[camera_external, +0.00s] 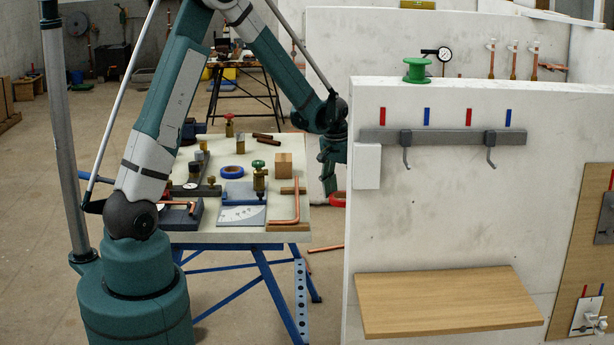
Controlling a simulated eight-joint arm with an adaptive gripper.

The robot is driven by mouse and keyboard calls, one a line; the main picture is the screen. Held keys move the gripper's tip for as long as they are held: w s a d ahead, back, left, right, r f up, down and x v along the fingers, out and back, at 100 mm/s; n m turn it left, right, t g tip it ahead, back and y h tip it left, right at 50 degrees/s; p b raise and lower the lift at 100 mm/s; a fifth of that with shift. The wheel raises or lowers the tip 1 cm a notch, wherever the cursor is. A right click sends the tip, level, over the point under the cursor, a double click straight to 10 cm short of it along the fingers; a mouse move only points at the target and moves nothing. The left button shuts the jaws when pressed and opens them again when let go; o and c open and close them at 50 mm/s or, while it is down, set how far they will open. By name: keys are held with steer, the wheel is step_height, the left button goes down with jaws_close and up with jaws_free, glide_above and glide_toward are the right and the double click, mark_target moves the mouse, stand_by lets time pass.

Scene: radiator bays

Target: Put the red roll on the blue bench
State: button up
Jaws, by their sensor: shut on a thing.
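My gripper (330,178) points down just right of the blue bench, next to the left edge of the near white wall. It is shut on the red roll (337,200), a ring that shows just below the fingers. The wall hides the right part of the roll, and the grip itself is small in the view. The blue bench (290,228) has a pale top and blue trestle legs. The roll appears beyond the bench's right edge, not on its top.
The bench top holds a blue roll (232,172), a brass valve (259,178), a wooden block (284,165), a bent copper pipe (294,205) and other parts. The near white wall (440,220) carries a hook rail (440,138), a wooden shelf (447,300) and a green spool (417,70).

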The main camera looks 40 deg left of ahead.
steer(key=s+d+f, duration=0.7)
steer(key=f, duration=0.2)
steer(key=a+r+m+p, duration=0.2)
steer(key=a+r+m, duration=0.3)
steer(key=a+r, duration=0.65)
steer(key=s+d+f+m+h+p, duration=0.1)
steer(key=s+d+p, duration=0.1)
steer(key=s+d, duration=0.8)
steer(key=s+d+f+m+p, duration=0.2)
steer(key=s+d, duration=0.6)
steer(key=s, duration=0.5)
steer(key=s+d+b, duration=0.3)
steer(key=d, duration=2)
steer(key=s+d+m+b, duration=0.1)
steer(key=s+d+b, duration=0.2)
steer(key=d, duration=2)
steer(key=shift+d+f+g, duration=0.15)
steer(key=shift+d+g, duration=0.05)
steer(key=shift+g, duration=0.1)
steer(key=shift+w+a, duration=0.1)
steer(key=shift+a, duration=0.05)
